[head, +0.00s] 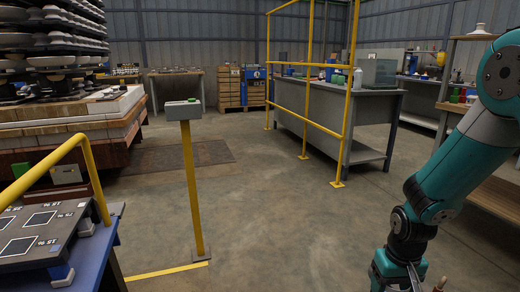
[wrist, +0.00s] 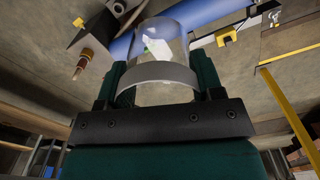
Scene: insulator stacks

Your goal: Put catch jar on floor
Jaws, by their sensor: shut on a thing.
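My gripper (wrist: 160,82) is shut on the catch jar (wrist: 164,45) in the wrist view. The jar is a clear cylinder with a grey band, held between the two dark fingers. A small white and green thing (wrist: 157,47) shows in or through the clear wall; I cannot tell which. In the head view my arm reaches down at the lower right, and the fingers and jar are cut off or hidden there. The bare concrete floor (head: 300,225) fills the middle of the head view.
A yellow post (head: 194,190) with a grey box stands left of centre. A yellow railing (head: 308,90) fronts a grey workbench (head: 375,100). A blue table (head: 90,262) is at the lower left, a brick-edged stack platform (head: 75,125) behind it. Floor between post and arm is clear.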

